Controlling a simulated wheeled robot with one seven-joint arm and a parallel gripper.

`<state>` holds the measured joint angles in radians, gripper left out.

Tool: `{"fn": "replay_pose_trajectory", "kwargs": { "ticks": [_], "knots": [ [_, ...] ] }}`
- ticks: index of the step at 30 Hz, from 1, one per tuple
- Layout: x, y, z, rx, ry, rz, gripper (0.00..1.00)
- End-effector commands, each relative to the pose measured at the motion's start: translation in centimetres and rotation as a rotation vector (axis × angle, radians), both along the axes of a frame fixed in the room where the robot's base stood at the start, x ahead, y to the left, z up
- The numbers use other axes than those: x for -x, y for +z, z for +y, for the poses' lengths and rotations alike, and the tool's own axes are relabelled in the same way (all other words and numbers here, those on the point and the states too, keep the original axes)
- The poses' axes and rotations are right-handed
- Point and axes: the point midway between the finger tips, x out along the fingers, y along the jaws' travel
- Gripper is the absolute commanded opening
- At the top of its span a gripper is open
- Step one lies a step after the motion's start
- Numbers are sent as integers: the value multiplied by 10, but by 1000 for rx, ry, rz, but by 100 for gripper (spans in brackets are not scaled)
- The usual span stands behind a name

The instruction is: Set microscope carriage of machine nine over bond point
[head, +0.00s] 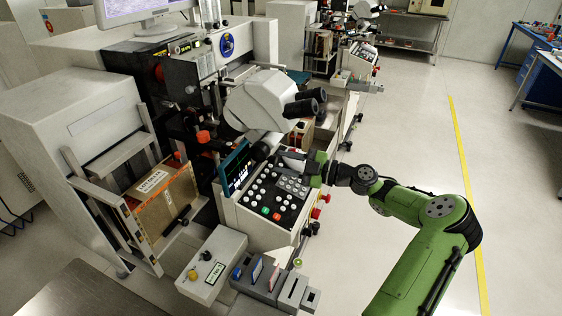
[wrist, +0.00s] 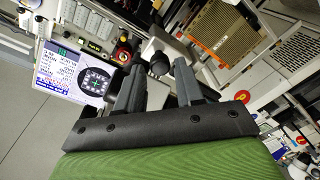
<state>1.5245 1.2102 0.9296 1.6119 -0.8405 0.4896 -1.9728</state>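A white microscope head (head: 258,98) with black twin eyepieces (head: 306,103) stands over the near machine. I cannot read a machine number, and the bond point cannot be made out. A dark round part (head: 262,150) sits below the microscope; I cannot tell whether it belongs to the carriage. My gripper (head: 286,159) is above the back of the button panel, just right of that part. In the wrist view its two grey fingers (wrist: 159,68) stand apart. A dark rounded part (wrist: 158,60) shows between and beyond their tips; contact cannot be seen.
A button panel (head: 274,196) lies below my gripper, with a small blue-framed display (head: 237,168) at its left. A screen (wrist: 82,75) with a green cross shows in the wrist view. A control box (head: 212,265) stands in front. Open floor (head: 415,130) lies to the right.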

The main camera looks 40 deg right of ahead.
Motion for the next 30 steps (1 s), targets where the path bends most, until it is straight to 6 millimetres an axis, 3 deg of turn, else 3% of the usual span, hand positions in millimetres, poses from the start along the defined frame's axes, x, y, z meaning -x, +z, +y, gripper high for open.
{"fn": "replay_pose_trajectory", "kwargs": {
  "ticks": [4, 11, 19, 30],
  "knots": [
    [-11, 0, 8, 0, 0, 0, 37],
    [-13, 0, 9, 0, -1, 1, 37],
    [-12, 0, 9, 0, 0, 2, 0],
    [-12, -3, 8, 3, -1, 1, 0]
  ]
}}
